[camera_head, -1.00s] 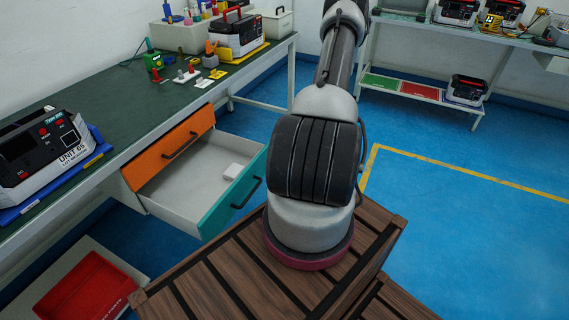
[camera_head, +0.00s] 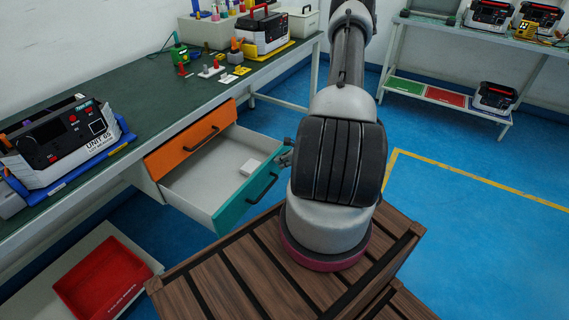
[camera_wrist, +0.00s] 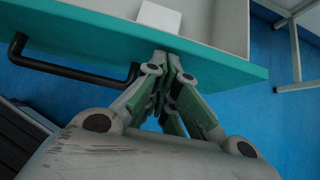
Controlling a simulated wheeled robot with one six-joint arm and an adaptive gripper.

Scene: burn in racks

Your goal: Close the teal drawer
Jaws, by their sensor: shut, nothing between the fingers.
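The teal drawer (camera_head: 243,204) is pulled out below the green-topped workbench, beneath an orange drawer (camera_head: 190,138) that looks shut. A small white block (camera_head: 250,167) lies inside it. In the wrist view the teal front (camera_wrist: 100,38) spans the top of the picture, with its black handle (camera_wrist: 75,70) to the left. My gripper (camera_wrist: 173,58) is shut and empty, its fingertips at the teal front's edge, to the right of the handle. Whether they touch it I cannot tell. In the head view the gripper (camera_head: 287,155) is mostly hidden behind my arm, at the drawer's right end.
A red bin (camera_head: 100,275) sits on a low shelf below. A shelf rack (camera_head: 440,95) stands at the far right. Blue floor (camera_head: 470,240) is clear on the right.

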